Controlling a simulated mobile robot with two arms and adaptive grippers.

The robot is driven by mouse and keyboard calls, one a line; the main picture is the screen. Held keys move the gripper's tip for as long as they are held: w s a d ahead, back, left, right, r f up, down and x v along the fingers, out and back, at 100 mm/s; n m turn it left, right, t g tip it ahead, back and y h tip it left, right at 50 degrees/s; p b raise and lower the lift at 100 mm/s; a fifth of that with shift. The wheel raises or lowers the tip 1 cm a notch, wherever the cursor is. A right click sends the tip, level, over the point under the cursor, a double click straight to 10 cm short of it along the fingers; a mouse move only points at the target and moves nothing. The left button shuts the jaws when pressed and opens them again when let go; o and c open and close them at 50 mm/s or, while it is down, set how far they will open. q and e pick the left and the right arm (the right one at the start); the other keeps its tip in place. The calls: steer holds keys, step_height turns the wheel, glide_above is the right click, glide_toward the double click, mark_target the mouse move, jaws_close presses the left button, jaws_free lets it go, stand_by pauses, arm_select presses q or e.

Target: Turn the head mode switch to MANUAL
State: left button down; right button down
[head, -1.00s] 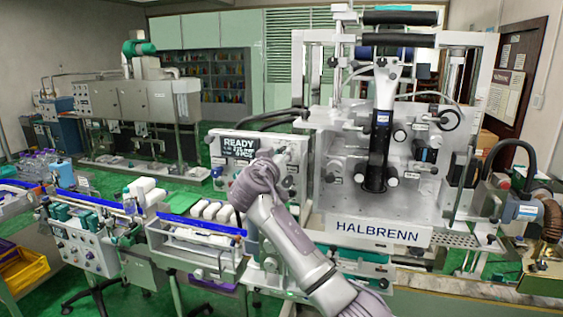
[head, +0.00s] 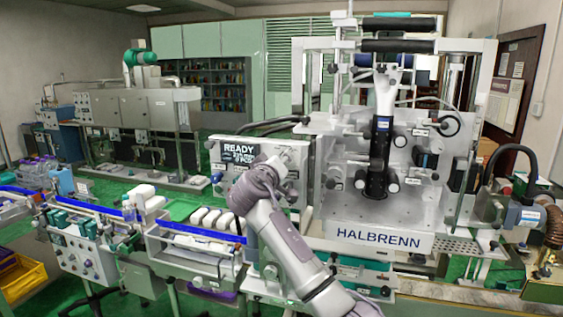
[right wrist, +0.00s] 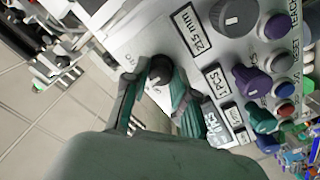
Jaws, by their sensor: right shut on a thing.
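My right gripper (head: 285,158) reaches the front of the grey control panel (head: 225,172) with the READY display (head: 240,152). In the right wrist view, the green fingers of the right gripper (right wrist: 160,76) are closed on a small dark rotary knob (right wrist: 159,68), one finger on each side. The lettering beside this knob is too blurred to read, so I cannot confirm its name or setting. My left gripper is not in view.
In the right wrist view, a large grey knob (right wrist: 236,14), a purple knob (right wrist: 252,80) and a green knob (right wrist: 261,118) are close to the right finger. The HALBRENN machine (head: 380,238) stands right of the panel. A tray of white items (head: 195,240) is at left.

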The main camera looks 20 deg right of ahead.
steer(key=c, duration=0.9)
jaws_free()
steer(key=shift+c, duration=0.2)
steer(key=v, duration=1.2)
steer(key=shift+f, duration=0.1)
